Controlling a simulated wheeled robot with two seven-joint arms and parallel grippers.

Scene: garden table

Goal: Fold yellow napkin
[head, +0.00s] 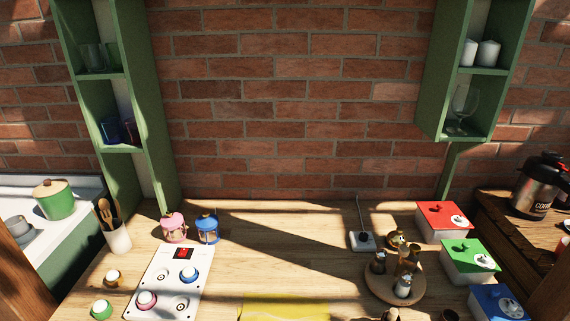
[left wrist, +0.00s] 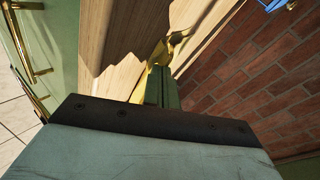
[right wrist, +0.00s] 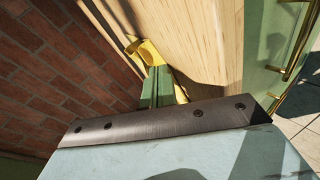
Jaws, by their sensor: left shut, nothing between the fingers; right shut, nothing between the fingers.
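The yellow napkin (head: 285,307) lies on the wooden table at the bottom edge of the head view, and its near part is cut off. Neither gripper shows in the head view. In the left wrist view my left gripper (left wrist: 162,72) is shut and empty, its green fingers close to a raised yellow part of the napkin (left wrist: 160,52). In the right wrist view my right gripper (right wrist: 156,72) is shut and empty, close to a curled yellow part of the napkin (right wrist: 146,52). I cannot tell whether the fingers touch the cloth.
A white panel (head: 163,291) with knobs stands left of the napkin. A round wooden tray (head: 381,291) with shakers is to the right, beside red (head: 441,215), green (head: 467,253) and blue (head: 483,300) boxes. The table behind the napkin is clear.

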